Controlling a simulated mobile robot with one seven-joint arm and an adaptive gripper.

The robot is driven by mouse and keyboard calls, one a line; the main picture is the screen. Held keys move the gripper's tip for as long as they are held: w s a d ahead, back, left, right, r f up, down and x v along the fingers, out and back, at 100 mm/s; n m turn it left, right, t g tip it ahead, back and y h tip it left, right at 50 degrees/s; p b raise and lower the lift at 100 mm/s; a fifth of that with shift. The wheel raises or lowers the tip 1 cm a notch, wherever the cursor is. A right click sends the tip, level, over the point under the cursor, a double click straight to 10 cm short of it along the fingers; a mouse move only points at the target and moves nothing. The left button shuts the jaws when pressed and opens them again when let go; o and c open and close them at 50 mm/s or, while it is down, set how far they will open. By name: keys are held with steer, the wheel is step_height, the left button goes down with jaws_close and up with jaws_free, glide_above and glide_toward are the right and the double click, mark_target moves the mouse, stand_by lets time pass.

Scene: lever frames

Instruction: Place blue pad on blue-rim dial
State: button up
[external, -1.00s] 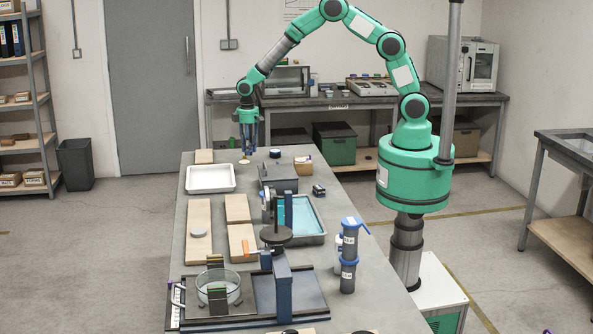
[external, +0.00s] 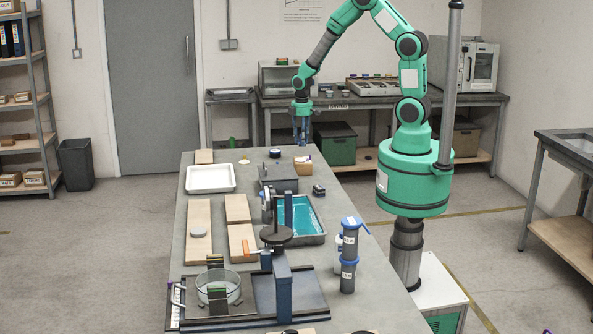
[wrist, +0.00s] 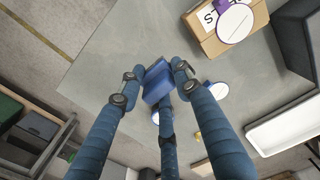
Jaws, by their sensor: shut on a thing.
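My gripper (wrist: 158,78) has three blue-grey fingers. In the wrist view they are closed around a blue pad (wrist: 157,88). In the external view my gripper (external: 301,136) hangs over the far right end of the long table; the pad is too small to tell there. In the wrist view a white disc with a blue rim (wrist: 218,91) lies just right of the pad, partly hidden by a finger. It looks like the blue-rim dial. The pad is apart from its visible part.
A cardboard box (external: 303,167) with a purple-rimmed white disc (wrist: 235,22) stands near my gripper. A white tray (external: 210,190), wooden boards (external: 198,215) and a blue-filled tray (external: 318,239) occupy the table. Some bare grey tabletop (wrist: 120,58) surrounds the pad in the wrist view.

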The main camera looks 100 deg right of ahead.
steer(key=shift+s, duration=0.55)
steer(key=shift+w+d, duration=0.15)
steer(key=b, duration=0.1)
glide_above(275, 150)
steer(key=shift+f, duration=0.8)
steer(key=shift+f, duration=0.15)
steer(key=shift+f, duration=1.6)
steer(key=shift+f, duration=0.1)
steer(key=o, duration=0.7)
steer(key=shift+b, duration=0.3)
steer(key=o, duration=0.5)
steer(key=shift+c, duration=0.2)
